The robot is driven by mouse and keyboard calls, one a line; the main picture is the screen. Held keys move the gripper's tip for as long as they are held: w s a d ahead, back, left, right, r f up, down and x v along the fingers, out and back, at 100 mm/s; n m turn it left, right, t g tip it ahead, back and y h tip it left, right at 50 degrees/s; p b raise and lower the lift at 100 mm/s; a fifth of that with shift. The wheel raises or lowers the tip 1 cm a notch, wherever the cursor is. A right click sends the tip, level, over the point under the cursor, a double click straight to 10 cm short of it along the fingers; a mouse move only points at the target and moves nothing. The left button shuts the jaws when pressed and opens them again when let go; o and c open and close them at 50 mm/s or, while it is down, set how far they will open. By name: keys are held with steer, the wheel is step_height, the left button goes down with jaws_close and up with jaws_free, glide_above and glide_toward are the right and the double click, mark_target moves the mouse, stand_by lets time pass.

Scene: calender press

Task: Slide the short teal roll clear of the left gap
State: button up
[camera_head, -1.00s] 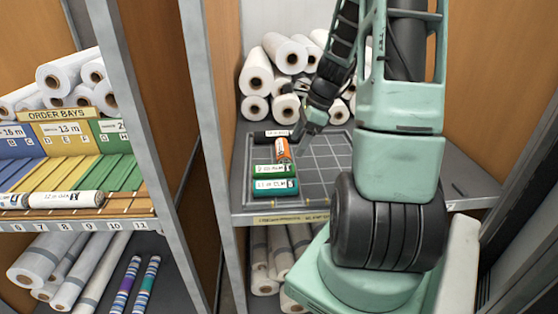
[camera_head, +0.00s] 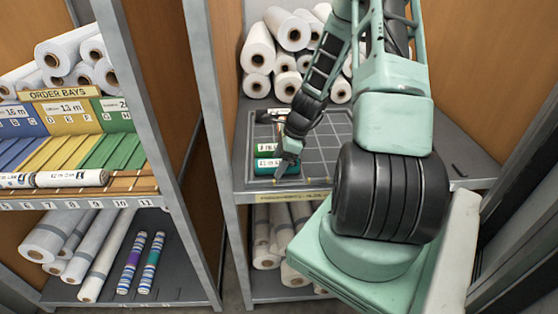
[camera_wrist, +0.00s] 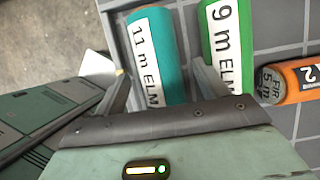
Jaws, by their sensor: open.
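The short teal roll (camera_head: 266,167) lies at the front left of the gridded shelf board, its white label reading 11 m ELM. It also shows in the wrist view (camera_wrist: 150,40), at upper centre. My gripper (camera_head: 284,172) is at the teal roll's right end in the head view and hides part of it. In the wrist view my gripper (camera_wrist: 160,70) is open, one finger on each side of the teal roll. The right finger is between it and the green roll (camera_wrist: 215,30). I cannot tell whether the fingers touch the roll. I cannot make out the left gap.
An orange roll (camera_wrist: 292,80) lies right of the green one in the wrist view. White rolls (camera_head: 257,50) are stacked behind. The gridded board (camera_head: 325,150) is bare at right. Order bays (camera_head: 65,130) stand on the left shelf, beyond a metal post (camera_head: 160,130).

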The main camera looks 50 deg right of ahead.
steer(key=shift+f, duration=0.15)
steer(key=c, duration=1.1)
steer(key=shift+s+d, duration=1.65)
steer(key=shift+s, duration=0.25)
steer(key=shift+s+d, duration=1.6)
steer(key=shift+s, duration=0.25)
steer(key=shift+s, duration=0.1)
steer(key=shift+s+d, duration=1.95)
steer(key=shift+s, duration=0.25)
steer(key=o, duration=1.1)
steer(key=b+v, duration=0.2)
steer(key=v, duration=1.5)
steer(key=shift+s+r+b, duration=0.1)
steer(key=shift+r+b, duration=0.2)
steer(key=shift+b, duration=0.05)
